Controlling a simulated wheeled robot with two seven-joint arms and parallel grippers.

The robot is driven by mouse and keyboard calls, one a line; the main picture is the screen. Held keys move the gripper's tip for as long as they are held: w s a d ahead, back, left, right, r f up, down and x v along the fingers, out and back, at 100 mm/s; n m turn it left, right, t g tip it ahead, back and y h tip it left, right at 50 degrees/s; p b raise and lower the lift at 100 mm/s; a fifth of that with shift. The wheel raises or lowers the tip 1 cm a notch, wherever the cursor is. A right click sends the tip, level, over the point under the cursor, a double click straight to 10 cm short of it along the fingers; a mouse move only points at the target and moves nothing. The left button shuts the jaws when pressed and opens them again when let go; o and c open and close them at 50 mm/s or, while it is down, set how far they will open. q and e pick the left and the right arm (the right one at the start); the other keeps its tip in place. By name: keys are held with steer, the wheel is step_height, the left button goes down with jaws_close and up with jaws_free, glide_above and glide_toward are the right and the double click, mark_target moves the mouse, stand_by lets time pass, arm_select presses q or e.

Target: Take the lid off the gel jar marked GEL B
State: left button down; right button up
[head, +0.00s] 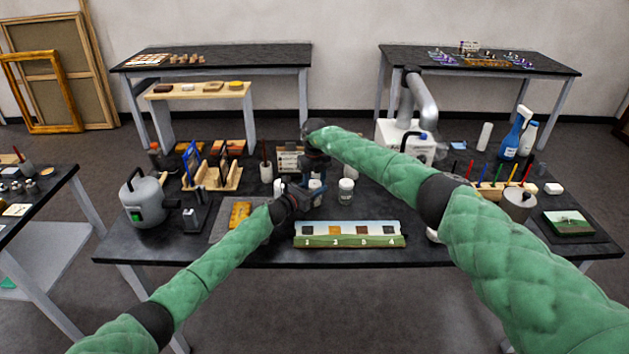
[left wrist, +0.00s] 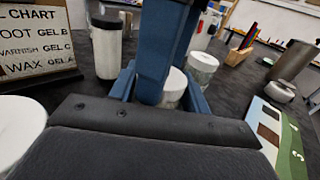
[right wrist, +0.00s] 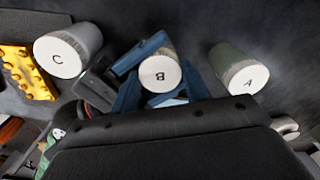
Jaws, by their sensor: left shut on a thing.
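The jar marked B (right wrist: 159,73) stands upright with its white lid on. My left gripper (head: 296,198) is shut on this jar's body from the side; in the left wrist view the jar (left wrist: 173,88) sits between its blue fingers. My right gripper (right wrist: 163,92) points down from above with its fingers apart on either side of the lid. In the head view my right gripper (head: 316,178) partly hides the jar. Jar A (right wrist: 246,78) stands on one side and jar C (right wrist: 62,52) on the other, both lidded.
A chart board (left wrist: 35,40) with gel names stands behind the jars. A strip with numbered squares (head: 348,240) lies at the table's front. A yellow piece (head: 240,214) lies on a grey mat to the left. A white machine with a duct (head: 405,140) stands at the back right.

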arm_select(q)
steer(key=shift+f, duration=0.1)
arm_select(e)
steer(key=n, duration=0.4)
steer(key=shift+n, duration=0.3)
steer(key=n, duration=0.5)
steer(key=shift+c, duration=0.2)
